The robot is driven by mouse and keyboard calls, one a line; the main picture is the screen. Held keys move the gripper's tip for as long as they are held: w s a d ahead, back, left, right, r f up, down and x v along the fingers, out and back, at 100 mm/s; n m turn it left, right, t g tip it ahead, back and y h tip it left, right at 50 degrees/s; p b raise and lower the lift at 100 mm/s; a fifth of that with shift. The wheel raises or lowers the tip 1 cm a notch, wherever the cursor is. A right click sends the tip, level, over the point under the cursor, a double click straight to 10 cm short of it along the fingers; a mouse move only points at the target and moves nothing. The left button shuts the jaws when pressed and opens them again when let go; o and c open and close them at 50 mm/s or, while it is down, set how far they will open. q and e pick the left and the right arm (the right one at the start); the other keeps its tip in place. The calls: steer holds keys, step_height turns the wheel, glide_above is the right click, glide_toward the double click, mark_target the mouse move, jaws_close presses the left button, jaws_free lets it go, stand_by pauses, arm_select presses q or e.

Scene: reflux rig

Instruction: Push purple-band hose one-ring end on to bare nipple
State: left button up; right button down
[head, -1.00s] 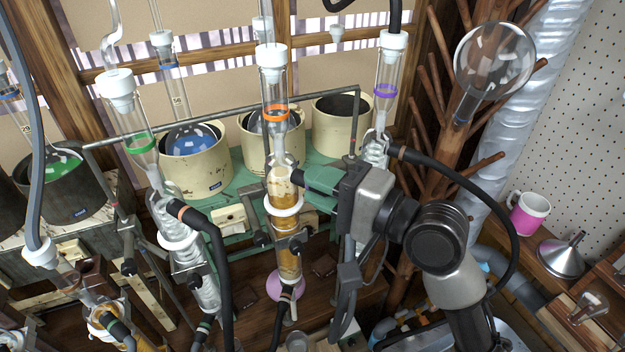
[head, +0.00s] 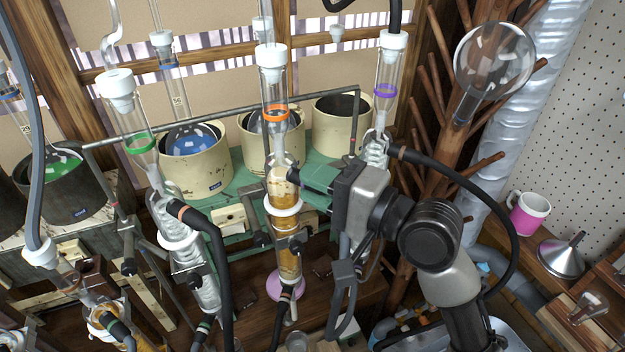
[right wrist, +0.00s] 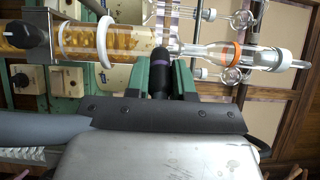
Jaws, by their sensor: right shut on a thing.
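My right gripper (head: 312,184) reaches in from the right in the head view, its green fingers beside the orange-band glass column (head: 284,185). In the right wrist view, the gripper (right wrist: 160,82) is shut on a short black hose end with one purple ring (right wrist: 161,68). The hose end points at the narrow glass neck (right wrist: 175,48) beside the amber-packed part. I cannot tell whether it touches or sits on a nipple; the bare nipple is not clearly visible. The purple-band glass (head: 386,90) stands behind my right wrist. My left gripper is not in view.
A black hose (head: 460,180) arches right from the purple-band glass. The green-band condenser (head: 140,145) with its black hose (head: 218,260) stands left. Cream pots (head: 194,175) stand behind. A round flask (head: 495,62) hangs on the wooden rack at upper right.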

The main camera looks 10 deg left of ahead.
steer(key=c, duration=0.9)
jaws_free()
steer(key=shift+d, duration=0.1)
steer(key=shift+s+d+f, duration=0.15)
steer(key=shift+d, duration=0.15)
steer(key=shift+b+v, duration=2.25)
steer(key=shift+v, duration=2.75)
